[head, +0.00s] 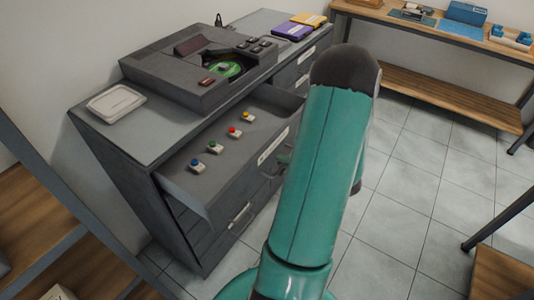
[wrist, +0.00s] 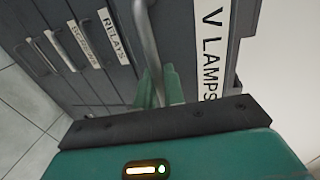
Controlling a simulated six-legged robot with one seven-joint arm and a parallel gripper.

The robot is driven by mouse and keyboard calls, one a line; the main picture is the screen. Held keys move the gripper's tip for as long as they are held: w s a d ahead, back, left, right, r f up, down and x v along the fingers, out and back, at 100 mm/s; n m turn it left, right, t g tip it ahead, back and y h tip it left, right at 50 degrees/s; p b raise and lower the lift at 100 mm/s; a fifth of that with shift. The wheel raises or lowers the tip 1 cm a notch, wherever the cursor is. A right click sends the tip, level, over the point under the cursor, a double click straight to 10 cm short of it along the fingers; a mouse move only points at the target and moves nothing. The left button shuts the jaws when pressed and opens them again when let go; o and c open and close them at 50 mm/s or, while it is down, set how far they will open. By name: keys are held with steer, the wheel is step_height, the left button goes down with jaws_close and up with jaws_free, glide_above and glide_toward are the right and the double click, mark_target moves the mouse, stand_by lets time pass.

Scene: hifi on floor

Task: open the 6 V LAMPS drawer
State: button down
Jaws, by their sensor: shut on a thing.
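The 6 V LAMPS drawer (head: 238,183) is the top drawer of the grey cabinet and stands pulled out, its inside in view. Several small lamps with blue, green, red and yellow tops lie in it in a row. In the wrist view its white label (wrist: 211,50) reads "V LAMPS"; the digit is out of frame. My gripper (wrist: 157,88) is shut on the drawer's metal bar handle (wrist: 146,35), beside the label. In the head view my teal arm hides most of the gripper and handle.
The cabinet top (head: 150,130) holds a white lidded box (head: 115,103), a dark player with a green disc (head: 228,70) and purple and yellow cases (head: 292,31). Lower drawers include RELAYS (wrist: 115,35). A wooden bench (head: 440,80) stands at the back right. Tiled floor (head: 400,200) is clear.

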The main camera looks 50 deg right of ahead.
steer(key=f+v, duration=0.1)
steer(key=v, duration=0.5)
steer(key=shift+s, duration=0.35)
steer(key=shift+d+f, duration=0.1)
steer(key=c, duration=1.6)
jaws_free()
steer(key=v, duration=1.3)
steer(key=shift+s, duration=0.4)
